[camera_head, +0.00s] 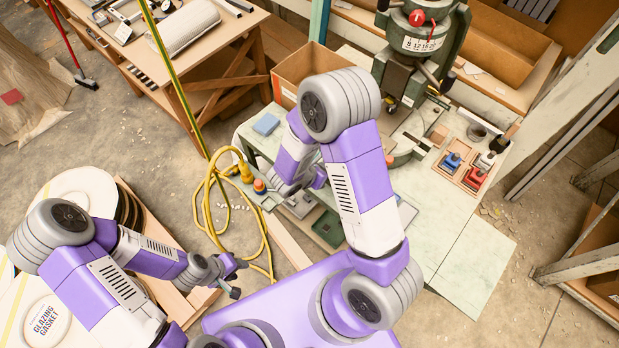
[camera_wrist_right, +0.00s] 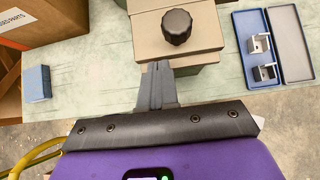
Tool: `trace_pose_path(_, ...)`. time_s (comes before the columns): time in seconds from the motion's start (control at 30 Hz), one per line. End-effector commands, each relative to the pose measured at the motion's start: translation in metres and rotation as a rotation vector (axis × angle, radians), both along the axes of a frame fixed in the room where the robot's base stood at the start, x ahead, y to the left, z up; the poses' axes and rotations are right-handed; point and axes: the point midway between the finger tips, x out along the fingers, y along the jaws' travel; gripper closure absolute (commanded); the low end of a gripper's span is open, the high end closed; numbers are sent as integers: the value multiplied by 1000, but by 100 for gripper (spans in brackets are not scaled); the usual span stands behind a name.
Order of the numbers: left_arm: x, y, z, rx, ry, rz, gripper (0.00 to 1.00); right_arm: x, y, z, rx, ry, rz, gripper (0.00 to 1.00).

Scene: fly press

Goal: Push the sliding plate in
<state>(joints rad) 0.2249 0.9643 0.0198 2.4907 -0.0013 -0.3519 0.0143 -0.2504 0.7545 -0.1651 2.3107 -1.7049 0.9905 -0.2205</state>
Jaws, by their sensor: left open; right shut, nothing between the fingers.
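In the right wrist view a beige block with a black knob (camera_wrist_right: 177,26) stands on the bench. A beige slab at its lower front, which looks like the sliding plate (camera_wrist_right: 205,58), juts toward my right gripper. My right gripper (camera_wrist_right: 160,66) is shut and empty, with its fingertips at the slab's front edge; I cannot tell whether they touch. In the head view my right arm hides the block and the right fingertips. My left gripper (camera_head: 240,279) is open and empty, low over the floor left of the bench.
A blue case (camera_wrist_right: 254,75) with grey metal parts lies right of the block. A blue block (camera_wrist_right: 37,83) and a cardboard box (camera_head: 296,68) are to the left. The green press (camera_head: 427,50) stands behind. A yellow hose (camera_head: 203,205) hangs at the bench's left side.

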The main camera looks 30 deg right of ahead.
Motion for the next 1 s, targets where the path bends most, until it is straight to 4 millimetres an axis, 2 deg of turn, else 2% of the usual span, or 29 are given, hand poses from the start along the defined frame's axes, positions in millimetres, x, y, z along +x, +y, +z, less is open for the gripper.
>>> trace_pose_path(0.2,0,0,-7,0,0,0,57,-10,33,-1,0,0,4,100)
trace_pose_path(0.5,0,0,2,0,0,0,57,-28,77,49,1,-3,1,100)
trace_pose_path(0.77,0,0,4,0,0,0,57,-37,96,68,2,1,-6,100)
trace_pose_path(0.87,0,0,2,0,0,0,57,-48,96,55,40,36,-52,100)
trace_pose_path(0.97,0,0,-5,0,0,0,57,-75,96,18,152,119,-187,100)
trace_pose_path(1.0,0,0,-8,0,0,0,57,-91,99,-1,220,160,-276,100)
